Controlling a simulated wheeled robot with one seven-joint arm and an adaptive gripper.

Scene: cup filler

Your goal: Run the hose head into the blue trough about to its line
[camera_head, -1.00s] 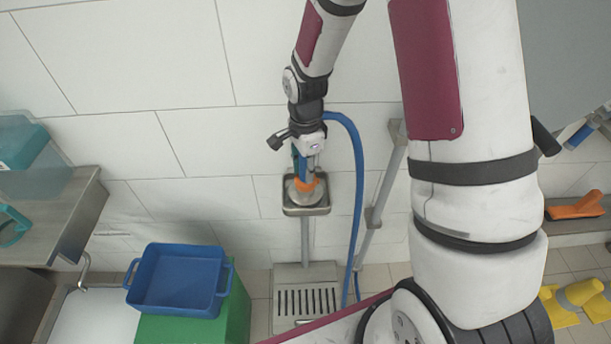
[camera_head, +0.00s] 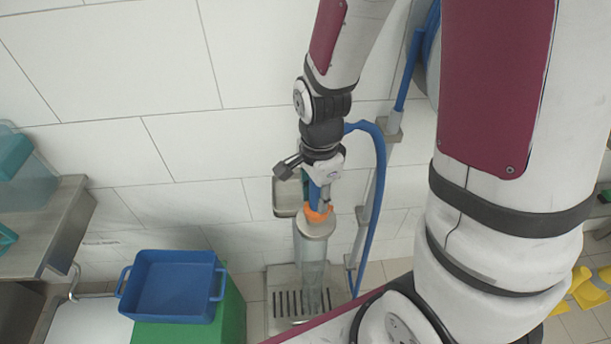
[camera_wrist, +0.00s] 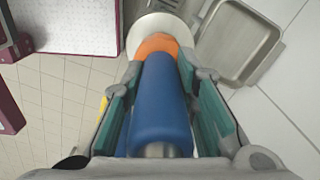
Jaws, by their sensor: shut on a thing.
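The hose head has a blue handle (camera_wrist: 158,105), an orange collar (camera_head: 319,214) and a pale round head (camera_head: 315,228). My gripper (camera_head: 318,190) is shut on the blue handle, and the head points down. A pale translucent column (camera_head: 312,265) shows below the head towards the floor grate; it looks like running water. The blue trough (camera_head: 172,286) stands to the left on a green block (camera_head: 230,315), apart from the hose head. It looks empty, and I cannot make out its line.
The steel holder (camera_head: 287,195) on the wall is empty, and also shows in the wrist view (camera_wrist: 236,42). The blue hose (camera_head: 381,170) loops right of my gripper. A slotted floor grate (camera_head: 285,305) lies below. A steel shelf (camera_head: 45,225) is at the left.

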